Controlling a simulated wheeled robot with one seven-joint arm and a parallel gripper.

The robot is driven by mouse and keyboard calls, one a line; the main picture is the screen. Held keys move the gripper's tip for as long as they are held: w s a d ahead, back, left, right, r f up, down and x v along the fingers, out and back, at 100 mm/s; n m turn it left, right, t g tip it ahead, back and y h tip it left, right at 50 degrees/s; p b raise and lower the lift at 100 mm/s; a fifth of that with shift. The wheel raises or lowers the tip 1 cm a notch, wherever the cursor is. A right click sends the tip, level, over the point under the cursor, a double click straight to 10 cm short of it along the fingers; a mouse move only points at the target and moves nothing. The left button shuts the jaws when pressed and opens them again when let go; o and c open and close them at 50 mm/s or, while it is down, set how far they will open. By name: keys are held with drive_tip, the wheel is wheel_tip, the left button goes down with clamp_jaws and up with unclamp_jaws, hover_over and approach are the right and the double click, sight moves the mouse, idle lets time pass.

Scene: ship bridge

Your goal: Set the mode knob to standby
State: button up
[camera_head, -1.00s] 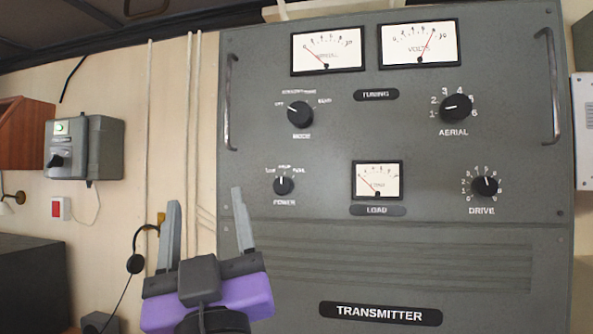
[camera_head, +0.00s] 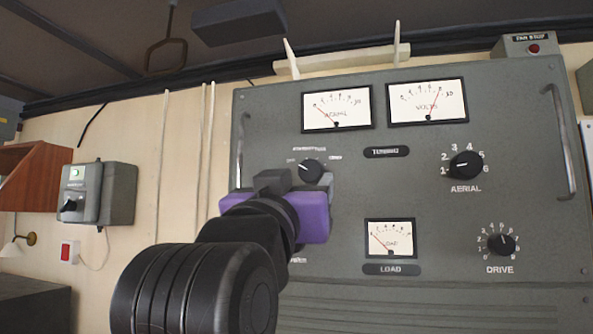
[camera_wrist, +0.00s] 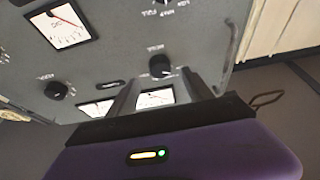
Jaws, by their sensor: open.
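The black mode knob (camera_head: 311,170) sits on the upper left of the grey transmitter panel (camera_head: 420,215). Its pale mark appears to point up and left, towards the leftmost label; the small lettering around it is blurred. My gripper (camera_head: 318,182) is just below the knob in the head view, its purple body and wrist hiding most of the fingers. In the wrist view, where the panel appears upside down, the open fingers of my gripper (camera_wrist: 160,78) reach towards the mode knob (camera_wrist: 160,66), which shows between their tips. I cannot tell whether they touch it.
The aerial knob (camera_head: 465,165), drive knob (camera_head: 502,245) and load meter (camera_head: 390,238) are to the right. Two meters (camera_head: 337,107) are above. A handle (camera_head: 240,150) stands out at the panel's left edge. My gripper and wrist hide the power knob.

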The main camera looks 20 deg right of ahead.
sight(309, 174)
drive_tip(key=p+x, duration=0.1)
drive_tip(key=x, duration=0.3)
drive_tip(key=shift+r+p, duration=0.25)
drive_tip(key=shift+p, duration=0.05)
drive_tip(key=shift+x, duration=0.75)
drive_tip(key=shift+f, duration=0.2)
drive_tip(key=shift+c, duration=0.4)
clamp_jaws()
